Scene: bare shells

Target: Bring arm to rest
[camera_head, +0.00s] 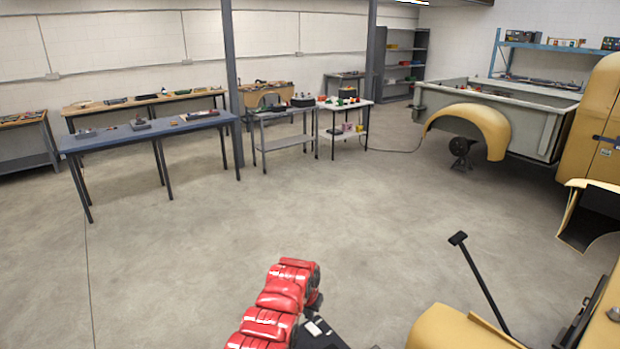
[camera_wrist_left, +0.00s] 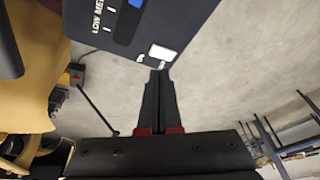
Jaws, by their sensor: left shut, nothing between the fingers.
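My left arm (camera_head: 275,305) comes in at the bottom of the head view with glossy red segments, bent over open floor. Dark parts are at its end, cut by the bottom edge. In the left wrist view my left gripper (camera_wrist_left: 159,80) has its two black fingers together, with red at their bases and nothing between them. A dark panel (camera_wrist_left: 135,28) with white lettering, a blue patch and a white label lies beyond the fingertips; I cannot tell whether they touch it. My right gripper is not in view.
Yellow body shells (camera_head: 450,330) stand at the lower right, with a black lever (camera_head: 480,280) rising beside them. A blue-grey workbench (camera_head: 100,143) and small carts (camera_head: 285,112) stand farther back. A grey truck bed (camera_head: 545,120) is at the right. The middle floor (camera_head: 250,220) is clear.

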